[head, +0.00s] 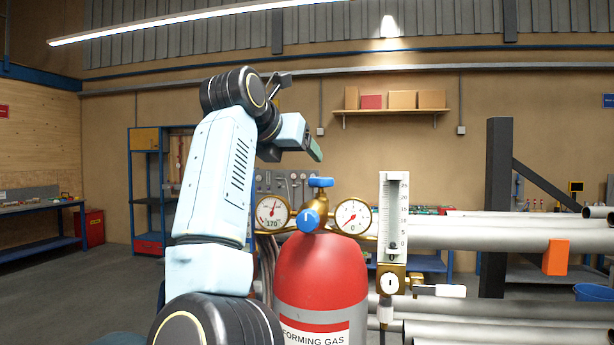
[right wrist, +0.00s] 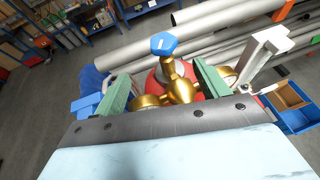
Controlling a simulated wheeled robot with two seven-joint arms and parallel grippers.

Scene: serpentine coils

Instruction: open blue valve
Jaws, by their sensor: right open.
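Two blue knobs sit on the brass regulator of a red gas cylinder (head: 322,270) in the head view. The upper blue valve handle (head: 320,182) stands on top; a round blue knob (head: 308,220) faces me between two gauges. My right gripper (head: 314,151) is above the upper handle, apart from it, open and empty. In the right wrist view a blue knob (right wrist: 163,45) on a brass stem shows beyond the gap between the green fingers of my right gripper (right wrist: 158,80). I cannot tell which knob this is. My left gripper is not in view.
Gauges (head: 272,212) (head: 352,216) flank the regulator. A white flowmeter (head: 393,215) stands just right, with a valve below it. Grey pipes (head: 490,235) fill the right side. A dark post (head: 496,200) rises behind. The floor at left is clear.

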